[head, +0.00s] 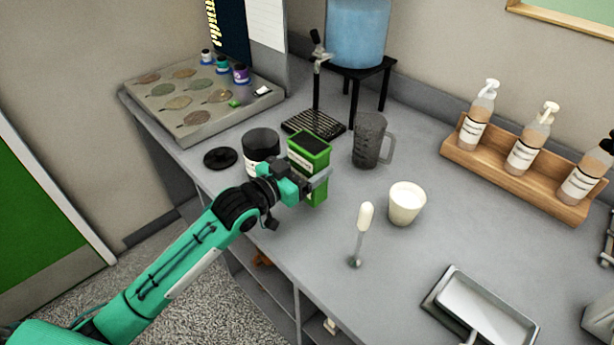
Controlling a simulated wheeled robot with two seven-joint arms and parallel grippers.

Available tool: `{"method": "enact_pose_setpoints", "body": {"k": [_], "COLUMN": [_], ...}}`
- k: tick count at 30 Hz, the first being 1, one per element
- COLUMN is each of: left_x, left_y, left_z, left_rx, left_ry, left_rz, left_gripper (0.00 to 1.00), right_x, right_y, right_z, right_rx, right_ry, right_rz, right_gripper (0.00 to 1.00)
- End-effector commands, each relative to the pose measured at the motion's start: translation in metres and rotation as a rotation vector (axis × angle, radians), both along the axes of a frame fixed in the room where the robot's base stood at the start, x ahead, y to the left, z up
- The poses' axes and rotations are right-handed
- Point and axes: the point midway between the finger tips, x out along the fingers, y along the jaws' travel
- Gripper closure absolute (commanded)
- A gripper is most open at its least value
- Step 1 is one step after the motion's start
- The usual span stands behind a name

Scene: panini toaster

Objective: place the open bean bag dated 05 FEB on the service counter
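A green bag with a dark open top and a pale label (311,147) stands upright on the grey counter (310,245). Its printed date is too small to read. My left gripper (311,184) is at the front of the bag, with its fingers around or beside the lower part. I cannot tell whether the fingers are closed on it. My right gripper is not in view.
A dark canister (261,147) and black lid (221,158) are left of the bag. A measuring jug (371,142), white cup (405,204) and spoon (363,232) are to the right. Behind are a drip tray (313,123), water dispenser (357,35) and bottle rack (510,175).

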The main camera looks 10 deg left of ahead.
Motion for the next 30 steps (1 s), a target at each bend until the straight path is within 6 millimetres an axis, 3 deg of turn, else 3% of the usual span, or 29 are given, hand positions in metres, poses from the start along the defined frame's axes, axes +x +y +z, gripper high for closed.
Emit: {"method": "enact_pose_setpoints", "body": {"k": [11,23,24,27,30], "left_x": [0.000,0.000,0.000,0.000,0.000], "left_y": [0.000,0.000,0.000,0.000,0.000], "left_z": [-0.043,-0.049,-0.050,-0.049,-0.049], "left_rx": [0.000,0.000,0.000,0.000,0.000], "left_ry": [0.000,-0.001,0.000,0.000,0.000], "left_rz": [0.000,0.000,0.001,0.001,0.000], "left_gripper": [0.54,0.54,0.21,0.01,0.01], "right_x": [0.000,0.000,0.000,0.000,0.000], "right_y": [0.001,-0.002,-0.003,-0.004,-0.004], "right_z": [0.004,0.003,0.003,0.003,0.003], "right_rx": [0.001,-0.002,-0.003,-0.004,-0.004], "right_ry": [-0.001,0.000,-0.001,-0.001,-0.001], "right_rz": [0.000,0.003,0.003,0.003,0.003], "right_gripper": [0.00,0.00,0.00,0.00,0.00]}}
